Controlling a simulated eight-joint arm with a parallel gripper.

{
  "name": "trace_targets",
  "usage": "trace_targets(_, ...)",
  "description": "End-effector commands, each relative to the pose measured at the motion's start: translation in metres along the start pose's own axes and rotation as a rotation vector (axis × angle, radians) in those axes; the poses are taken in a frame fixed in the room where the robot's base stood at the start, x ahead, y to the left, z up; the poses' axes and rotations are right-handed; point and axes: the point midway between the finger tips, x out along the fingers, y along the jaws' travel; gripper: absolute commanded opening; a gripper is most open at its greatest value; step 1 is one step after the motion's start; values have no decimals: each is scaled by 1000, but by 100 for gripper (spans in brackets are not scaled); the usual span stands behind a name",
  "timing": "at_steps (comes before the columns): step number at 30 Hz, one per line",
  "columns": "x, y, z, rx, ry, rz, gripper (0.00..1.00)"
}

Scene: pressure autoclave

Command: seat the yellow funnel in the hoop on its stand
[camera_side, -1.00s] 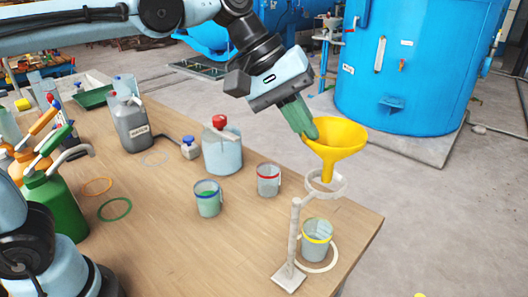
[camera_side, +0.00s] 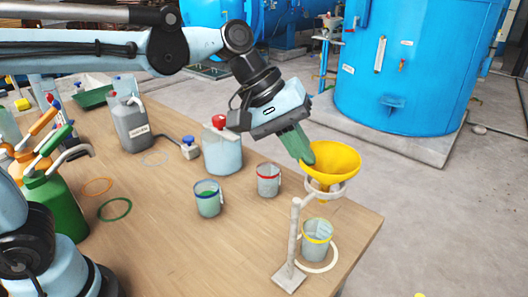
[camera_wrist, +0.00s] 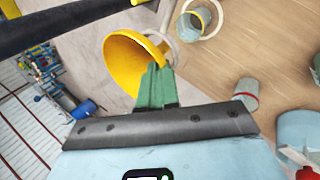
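The yellow funnel (camera_side: 332,160) is at the white hoop (camera_side: 326,190) of the stand (camera_side: 294,240), its cone down at the ring and its spout tip showing just below. The funnel looks slightly tilted; whether its cone rests on the ring is hard to tell. My gripper (camera_side: 304,156) has green fingers closed on the funnel's left rim. In the wrist view the funnel (camera_wrist: 130,62) opens to the left, with the fingers (camera_wrist: 156,85) at its rim and part of the hoop behind it.
A yellow-banded beaker (camera_side: 317,240) stands below the hoop inside a white ring. A red-banded beaker (camera_side: 268,180), a blue-banded beaker (camera_side: 208,198) and a red-capped bottle (camera_side: 222,147) stand to the left. The table's right edge is close to the stand.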

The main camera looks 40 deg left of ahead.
Motion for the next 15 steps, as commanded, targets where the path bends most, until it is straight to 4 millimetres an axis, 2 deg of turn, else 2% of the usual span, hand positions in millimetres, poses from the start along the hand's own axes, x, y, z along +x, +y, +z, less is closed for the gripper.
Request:
trace_targets(10, 1, 0, 0, 0, 0, 0, 0)
trace_targets(15, 1, 0, 0, 0, 0, 0, 27)
